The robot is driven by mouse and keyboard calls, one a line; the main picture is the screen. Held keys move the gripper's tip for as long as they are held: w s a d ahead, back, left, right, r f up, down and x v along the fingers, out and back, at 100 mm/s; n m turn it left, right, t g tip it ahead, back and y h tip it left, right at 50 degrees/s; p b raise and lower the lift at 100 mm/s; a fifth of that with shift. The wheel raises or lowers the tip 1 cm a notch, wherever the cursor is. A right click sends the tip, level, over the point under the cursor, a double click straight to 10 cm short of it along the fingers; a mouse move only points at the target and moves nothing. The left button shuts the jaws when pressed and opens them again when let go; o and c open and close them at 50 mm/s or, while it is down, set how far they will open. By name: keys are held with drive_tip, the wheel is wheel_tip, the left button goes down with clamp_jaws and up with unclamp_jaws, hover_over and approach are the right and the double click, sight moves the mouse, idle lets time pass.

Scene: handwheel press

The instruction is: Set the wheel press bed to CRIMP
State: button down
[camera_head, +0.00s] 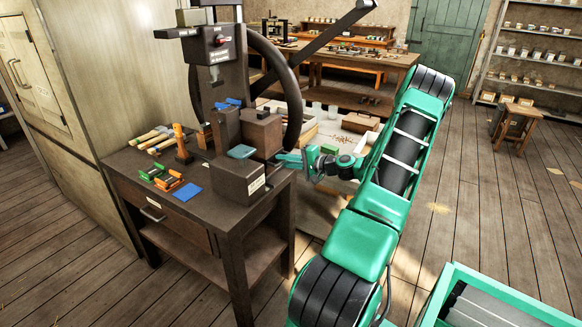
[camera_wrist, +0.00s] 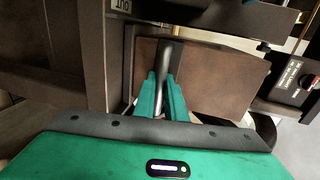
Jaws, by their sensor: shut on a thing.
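The wheel press (camera_head: 222,70) stands on a dark workbench, with a large dark handwheel (camera_head: 290,85) at its right side. A small teal pad (camera_head: 242,152) lies on the low block at its front. My gripper (camera_head: 290,160) is at the right side of the press base, low beside the bench top. In the wrist view my gripper (camera_wrist: 161,90) is shut on a thin grey metal handle (camera_wrist: 163,62), which runs up to a dark bracket on a brown panel (camera_wrist: 215,80). The bed's setting and any CRIMP mark cannot be read.
Orange and green tools (camera_head: 168,180), a blue card (camera_head: 187,192) and wooden-handled tools (camera_head: 150,137) lie on the bench (camera_head: 225,213). A long lever (camera_head: 320,38) slants above. In the wrist view a small label (camera_wrist: 122,5) and a red knob (camera_wrist: 306,80) show.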

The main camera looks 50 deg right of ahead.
sight(272, 157)
drive_tip(key=x, duration=0.3)
drive_tip(key=r+x, duration=0.1)
drive_tip(key=x, duration=0.1)
drive_tip(key=shift+w+f, duration=0.1)
drive_tip(key=shift+w, duration=0.4)
drive_tip(key=shift+w+a, duration=0.1)
drive_tip(key=c, duration=1.9)
unclamp_jaws()
drive_tip(key=shift+o, duration=0.4)
drive_tip(key=v, duration=1)
drive_tip(key=shift+s, duration=0.4)
